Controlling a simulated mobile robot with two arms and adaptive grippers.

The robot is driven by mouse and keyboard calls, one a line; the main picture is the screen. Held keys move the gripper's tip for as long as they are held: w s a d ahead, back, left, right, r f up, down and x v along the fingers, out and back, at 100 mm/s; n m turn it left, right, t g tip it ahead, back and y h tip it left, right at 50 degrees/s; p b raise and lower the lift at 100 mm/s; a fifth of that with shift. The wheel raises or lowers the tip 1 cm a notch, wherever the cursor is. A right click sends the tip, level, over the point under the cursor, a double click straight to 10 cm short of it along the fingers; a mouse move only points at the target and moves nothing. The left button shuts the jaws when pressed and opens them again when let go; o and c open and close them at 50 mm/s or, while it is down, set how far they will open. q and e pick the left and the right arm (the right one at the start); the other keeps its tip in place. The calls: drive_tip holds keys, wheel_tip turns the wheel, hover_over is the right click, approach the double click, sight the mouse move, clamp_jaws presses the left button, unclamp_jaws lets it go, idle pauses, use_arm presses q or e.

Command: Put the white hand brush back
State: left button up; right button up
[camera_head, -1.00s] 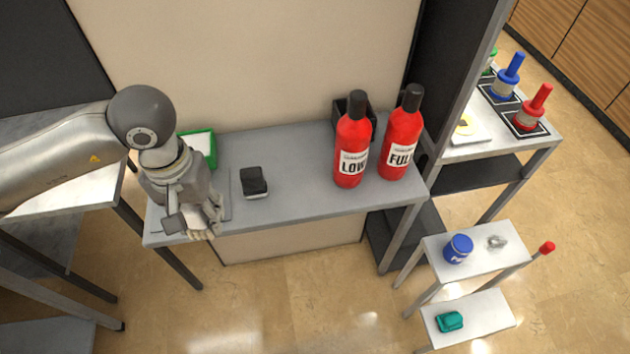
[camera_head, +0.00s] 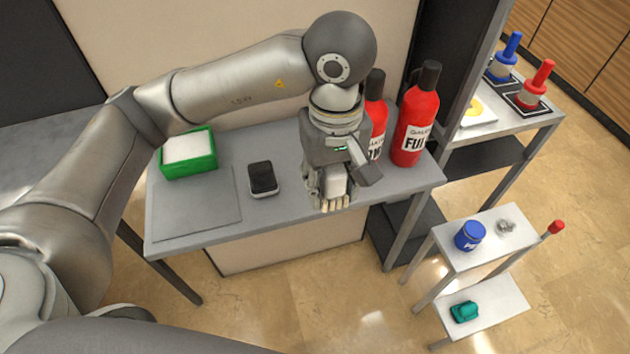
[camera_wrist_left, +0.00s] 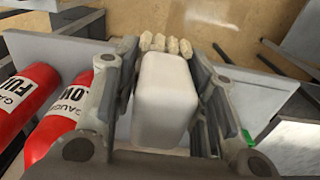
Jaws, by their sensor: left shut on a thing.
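The white hand brush shows in the left wrist view as a rounded white block (camera_wrist_left: 165,95) with cream bristle tufts (camera_wrist_left: 165,43) at its far edge. My left gripper (camera_head: 333,188) is shut on it, with fingers on both sides of the block. In the head view the brush (camera_head: 333,203) is mostly hidden by the gripper; its bristles point down. The gripper hangs over the front part of the grey table (camera_head: 225,228), left of the red bottles. I cannot tell whether the bristles touch the table. My right gripper is not in view.
Two red bottles, "LOW" (camera_head: 375,115) partly hidden and "FULL" (camera_head: 415,125), stand right of the gripper. A black and silver block (camera_head: 262,178), a green box with white contents (camera_head: 188,165) and a bare grey mat (camera_head: 197,210) are to its left. A small shelf (camera_head: 490,245) stands right.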

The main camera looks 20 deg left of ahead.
use_arm(q)
drive_tip(key=shift+w+f, duration=0.1)
drive_tip(key=shift+w, duration=0.25)
drive_tip(key=w+a+f+p, duration=0.1)
drive_tip(key=w+a+f, duration=0.1)
drive_tip(key=w+f, duration=0.1)
drive_tip(key=w+a+f+p, duration=0.2)
drive_tip(key=w+f, duration=0.1)
drive_tip(key=w, duration=0.1)
drive_tip(key=w+a+f+p, duration=0.1)
drive_tip(key=w+a+f, duration=0.1)
drive_tip(key=w+f, duration=0.1)
drive_tip(key=shift+w+a+p, duration=0.2)
drive_tip(key=shift+w+p, duration=0.15)
drive_tip(key=shift+w, duration=0.15)
drive_tip(key=shift+w+a+f, duration=0.15)
drive_tip(key=shift+f, duration=0.05)
wheel_tip(320, 180, down, 3)
drive_tip(key=shift+r+p, duration=0.15)
drive_tip(key=shift+p, duration=0.9)
drive_tip(key=shift+w+f, duration=0.1)
drive_tip(key=shift+f, duration=0.2)
